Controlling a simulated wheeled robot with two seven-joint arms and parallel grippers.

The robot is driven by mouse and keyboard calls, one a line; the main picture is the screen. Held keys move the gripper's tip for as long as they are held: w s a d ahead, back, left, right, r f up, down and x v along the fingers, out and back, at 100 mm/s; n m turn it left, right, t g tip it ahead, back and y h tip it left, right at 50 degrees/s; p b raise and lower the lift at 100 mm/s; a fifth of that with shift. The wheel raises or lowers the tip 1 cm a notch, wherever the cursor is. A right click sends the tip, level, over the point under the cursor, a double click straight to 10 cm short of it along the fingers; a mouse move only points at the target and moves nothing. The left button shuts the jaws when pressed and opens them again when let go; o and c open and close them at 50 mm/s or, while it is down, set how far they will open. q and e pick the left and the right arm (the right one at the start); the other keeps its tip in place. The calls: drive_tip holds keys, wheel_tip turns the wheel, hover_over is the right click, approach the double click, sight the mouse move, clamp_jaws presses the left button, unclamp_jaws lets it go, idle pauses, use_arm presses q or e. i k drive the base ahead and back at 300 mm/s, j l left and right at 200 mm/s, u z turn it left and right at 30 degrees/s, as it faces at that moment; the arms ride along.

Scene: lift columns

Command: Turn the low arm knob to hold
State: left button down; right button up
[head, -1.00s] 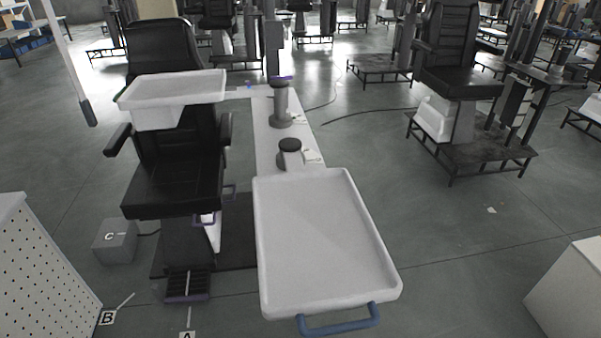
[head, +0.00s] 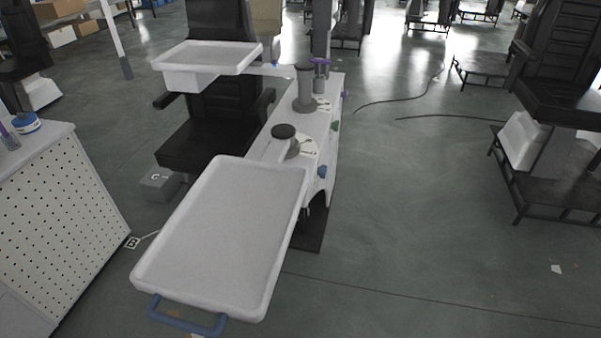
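The lift column unit stands in the middle of the head view, with a white console top (head: 318,118) running back from a large white tray. The lower, nearer arm joint has a dark round knob (head: 283,131) on a grey hub, with a white marked dial plate (head: 308,146) beside it. Its lettering is too small to read. A second, taller grey post (head: 304,88) stands farther back with its own dial plate (head: 323,105). A purple knob (head: 320,61) tops a post behind that. Neither of my grippers is in view.
The large white tray (head: 222,235) with a blue handle (head: 186,318) reaches toward me. A smaller white tray (head: 207,60) hangs over a black chair (head: 203,147). A perforated white cabinet (head: 66,215) stands at left. Floor to the right is open, with cables farther back.

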sight(322, 170)
drive_tip(key=l+u, duration=0.2)
drive_tip(key=l, duration=0.4)
drive_tip(key=i+l+u, duration=0.2)
drive_tip(key=u, duration=0.2)
drive_tip(key=i+l+u, duration=0.2)
drive_tip(key=l+u, duration=0.25)
drive_tip(key=j, duration=0.1)
